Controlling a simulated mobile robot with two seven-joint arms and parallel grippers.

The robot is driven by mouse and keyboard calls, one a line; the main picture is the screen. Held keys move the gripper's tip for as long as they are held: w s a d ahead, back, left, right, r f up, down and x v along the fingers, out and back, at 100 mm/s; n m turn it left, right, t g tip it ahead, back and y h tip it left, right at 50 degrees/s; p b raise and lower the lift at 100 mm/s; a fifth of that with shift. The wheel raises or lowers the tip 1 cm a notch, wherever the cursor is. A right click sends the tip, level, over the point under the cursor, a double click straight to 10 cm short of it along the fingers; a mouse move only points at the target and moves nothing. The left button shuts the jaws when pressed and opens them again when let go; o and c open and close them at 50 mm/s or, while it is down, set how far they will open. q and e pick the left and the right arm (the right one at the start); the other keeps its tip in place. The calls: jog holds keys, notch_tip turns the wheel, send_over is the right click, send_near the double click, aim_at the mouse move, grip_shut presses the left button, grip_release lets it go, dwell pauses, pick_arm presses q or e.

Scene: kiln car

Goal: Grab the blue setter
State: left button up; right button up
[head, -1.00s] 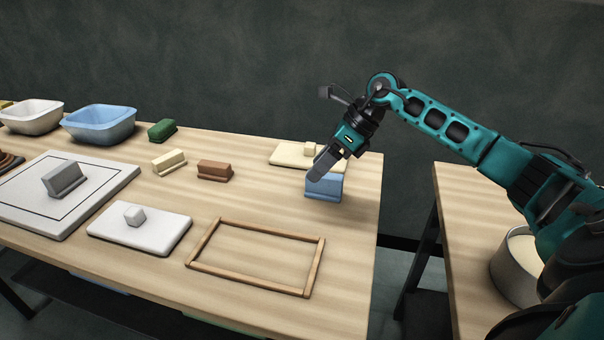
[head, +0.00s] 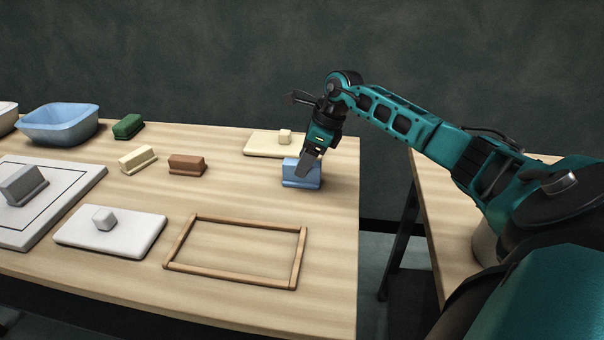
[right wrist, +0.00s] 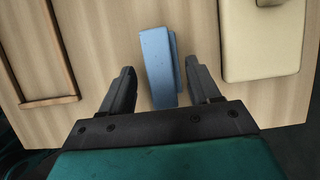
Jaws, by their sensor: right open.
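The blue setter (head: 296,172) is a small block with a wider foot, standing near the right end of the wooden table in the head view. In the right wrist view the blue setter (right wrist: 158,66) lies between the two fingers, with a gap on each side. My right gripper (head: 306,170) is open and comes down over it from above. In the wrist view its fingertips (right wrist: 160,75) flank the near part of the block and do not touch it. My left gripper is not in view.
A cream slab (head: 262,146) with a small knob lies just behind the setter. A wooden frame (head: 297,262) lies in front. Brown (head: 187,165), cream (head: 137,160) and green (head: 128,126) setters stand to the left. The table's right edge is close.

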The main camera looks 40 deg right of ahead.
jog(key=shift+x, duration=1.2)
jog(key=shift+r, duration=0.1)
grip_shut()
